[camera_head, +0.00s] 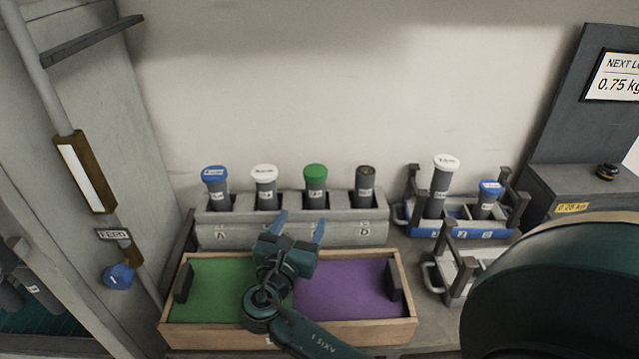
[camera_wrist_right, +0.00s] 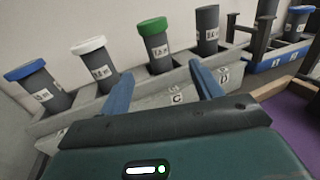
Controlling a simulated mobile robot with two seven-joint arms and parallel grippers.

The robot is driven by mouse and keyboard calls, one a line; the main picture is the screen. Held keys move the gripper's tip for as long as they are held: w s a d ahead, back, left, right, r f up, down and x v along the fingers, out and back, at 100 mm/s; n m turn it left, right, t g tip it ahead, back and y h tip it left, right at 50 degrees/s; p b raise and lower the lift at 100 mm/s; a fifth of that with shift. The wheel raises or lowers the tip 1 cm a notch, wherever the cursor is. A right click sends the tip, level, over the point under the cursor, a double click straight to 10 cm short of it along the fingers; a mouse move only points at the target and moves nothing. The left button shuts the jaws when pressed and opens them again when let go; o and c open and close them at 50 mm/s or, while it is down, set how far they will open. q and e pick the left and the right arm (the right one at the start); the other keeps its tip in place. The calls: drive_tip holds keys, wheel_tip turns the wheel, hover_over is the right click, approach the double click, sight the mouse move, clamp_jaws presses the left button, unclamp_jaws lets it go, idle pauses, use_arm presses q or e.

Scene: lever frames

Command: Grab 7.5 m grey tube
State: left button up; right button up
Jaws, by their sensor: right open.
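Several grey tubes stand in a grey rack (camera_head: 290,236): a blue-capped tube (camera_head: 217,190), a white-capped tube (camera_head: 265,188), a green-capped tube (camera_head: 315,188) and a dark-topped tube (camera_head: 364,190). They also show in the right wrist view, with the green-capped tube (camera_wrist_right: 157,48) near the middle. The tube labels are too blurred to tell which reads 7.5 m. My right gripper (camera_head: 300,224) is open and empty in front of the rack, below the tube caps. In the right wrist view its two blue fingers (camera_wrist_right: 164,88) point at the rack, either side of the green-capped tube. My left gripper is not in view.
A wooden tray (camera_head: 290,336) with green and purple halves lies in front of the rack. At right, a blue holder (camera_head: 462,233) bears a tall white-capped tube (camera_head: 440,187) and a short blue-capped tube (camera_head: 486,200). An empty-looking pale holder (camera_head: 452,268) stands before it.

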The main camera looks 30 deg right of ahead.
sight(313, 189)
drive_tip(key=x, duration=0.7)
drive_tip(key=shift+w+d+r+p, duration=0.1)
drive_tip(key=shift+w+d+p, duration=0.05)
drive_tip(key=shift+p, duration=0.15)
drive_tip(key=shift+w+r+p+x, duration=0.1)
drive_tip(key=shift+r+p+x, duration=0.1)
drive_tip(key=shift+x, duration=1.2)
drive_tip(key=shift+w+r+p+x, duration=0.1)
drive_tip(key=shift+p+x, duration=0.1)
drive_tip(key=shift+x, duration=1.15)
drive_tip(key=shift+c, duration=0.2)
drive_tip(key=shift+a, duration=0.2)
clamp_jaws()
